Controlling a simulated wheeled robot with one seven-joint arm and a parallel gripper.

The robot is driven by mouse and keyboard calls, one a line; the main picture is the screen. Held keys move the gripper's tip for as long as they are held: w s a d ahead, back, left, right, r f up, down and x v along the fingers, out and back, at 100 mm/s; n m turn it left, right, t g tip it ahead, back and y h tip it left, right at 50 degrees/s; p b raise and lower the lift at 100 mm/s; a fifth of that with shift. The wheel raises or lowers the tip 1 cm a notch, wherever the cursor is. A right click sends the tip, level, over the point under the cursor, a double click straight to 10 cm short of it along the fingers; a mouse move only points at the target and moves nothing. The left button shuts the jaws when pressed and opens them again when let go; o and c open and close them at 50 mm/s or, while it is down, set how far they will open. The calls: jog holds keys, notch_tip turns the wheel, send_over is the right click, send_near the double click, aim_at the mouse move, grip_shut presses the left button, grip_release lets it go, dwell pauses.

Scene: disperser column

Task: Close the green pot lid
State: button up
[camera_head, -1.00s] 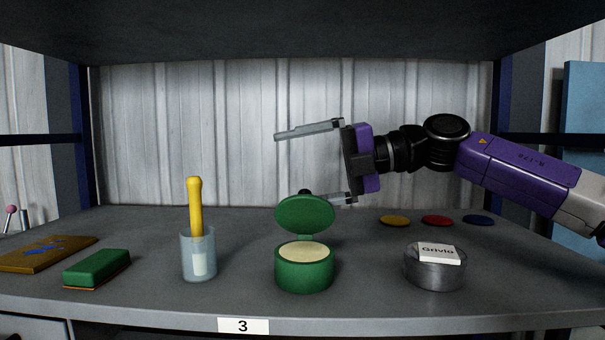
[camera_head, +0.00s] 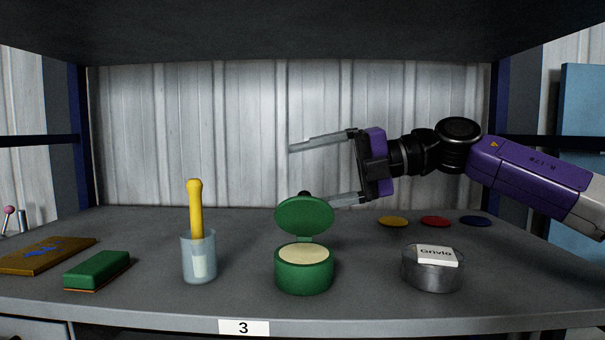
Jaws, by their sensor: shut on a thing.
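The green pot (camera_head: 304,278) stands upright near the front middle of the shelf, with a cream-coloured surface inside. Its round green lid (camera_head: 304,214) is hinged at the back and stands open, tilted up. A dark knob (camera_head: 304,194) shows behind the lid's top edge. My gripper (camera_head: 311,175) is above and behind the lid, reaching in from the right. Its two grey fingers are wide apart, one above the other, and nothing shows between them. The lower finger is near the lid's upper right edge, and its tip may be partly hidden there; I cannot tell whether it touches.
A clear cup (camera_head: 199,262) with a yellow-handled tool (camera_head: 195,210) stands left of the pot. A green block (camera_head: 97,269) and a brown board (camera_head: 45,255) lie further left. A grey tin (camera_head: 432,272) with a white label stands right. Coloured discs (camera_head: 435,222) lie behind it.

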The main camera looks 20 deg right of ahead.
jog(key=shift+s+d+r, duration=0.35)
jog(key=shift+d+r, duration=0.4)
jog(key=shift+d, duration=0.15)
jog(key=shift+c, duration=1)
jog(key=shift+s+d, duration=0.2)
jog(key=shift+d, duration=0.05)
jog(key=shift+s+d+f+p, duration=0.1)
jog(key=shift+s+d+p, duration=0.15)
jog(key=shift+d, duration=0.35)
jog(key=shift+s+d+f+p, duration=0.1)
jog(key=shift+s+d+f, duration=0.1)
jog(key=shift+d, duration=0.4)
jog(key=shift+s+d+f+p, duration=0.1)
jog(key=shift+s+d+p, duration=0.15)
jog(key=shift+d, duration=0.35)
jog(key=shift+r, duration=0.1)
